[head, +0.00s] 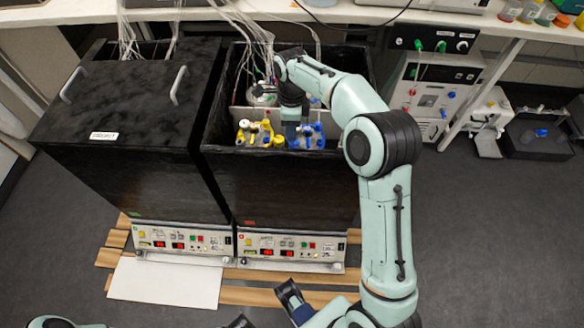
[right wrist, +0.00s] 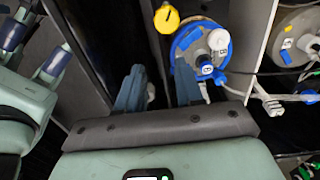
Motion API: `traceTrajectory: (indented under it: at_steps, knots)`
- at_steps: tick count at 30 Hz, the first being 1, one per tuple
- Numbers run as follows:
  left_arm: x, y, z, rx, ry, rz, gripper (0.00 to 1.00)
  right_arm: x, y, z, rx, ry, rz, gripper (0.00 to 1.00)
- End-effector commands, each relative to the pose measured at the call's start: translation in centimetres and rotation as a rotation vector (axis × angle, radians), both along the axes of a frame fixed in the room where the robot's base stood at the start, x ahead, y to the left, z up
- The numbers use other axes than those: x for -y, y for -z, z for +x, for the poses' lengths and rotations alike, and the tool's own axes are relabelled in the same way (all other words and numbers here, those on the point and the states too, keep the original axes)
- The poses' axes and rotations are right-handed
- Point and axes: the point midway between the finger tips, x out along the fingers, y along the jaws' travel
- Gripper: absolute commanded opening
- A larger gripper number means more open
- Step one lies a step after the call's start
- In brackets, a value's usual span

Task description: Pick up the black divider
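My right gripper (head: 298,130) reaches down into the open black box (head: 215,135) on the right, close to its front. In the right wrist view, its two blue-grey fingers (right wrist: 158,88) are spread apart. A dark upright surface (right wrist: 105,35) lies beyond and between the fingers. It may be the black divider, but it blends into the dark box interior and I cannot tell its edges. I see no clear grasp on it.
A vessel with a blue-rimmed lid (right wrist: 200,48) stands close to the right finger. A yellow cap (right wrist: 166,18) is near it. A light upright panel (right wrist: 250,40) separates it from another vessel (right wrist: 298,35). A closed black box (head: 125,100) stands at left. Tubes hang behind.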

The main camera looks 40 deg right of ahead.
Motion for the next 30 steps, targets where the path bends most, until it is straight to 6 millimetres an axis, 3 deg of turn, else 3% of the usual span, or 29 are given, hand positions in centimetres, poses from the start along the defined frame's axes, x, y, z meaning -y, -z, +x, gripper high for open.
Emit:
traceTrajectory:
  at_steps: [3, 9, 14, 24, 30]
  knots:
    - [0.0, 0.4, 0.2, 0.006, -0.001, 0.001, 0.00, -0.1, 2.7, -0.2, -0.006, -0.001, 0.001, 0.36]
    - [0.0, 0.7, 0.3, 0.013, -0.002, 0.002, 0.00, -0.2, 5.7, -0.2, -0.004, -0.001, 0.000, 0.36]
    - [0.0, 0.8, 0.4, 0.014, -0.002, 0.002, 0.00, -0.2, 6.7, -0.3, -0.002, 0.000, 0.001, 0.36]
    - [0.0, 1.4, 0.6, 0.023, -0.004, 0.003, 0.00, -0.5, 11.2, -0.7, -0.003, 0.000, 0.001, 0.36]
    - [0.0, 1.4, 0.6, 0.024, -0.005, 0.003, 0.00, -0.5, 11.6, -0.6, 0.000, -0.001, 0.000, 0.36]
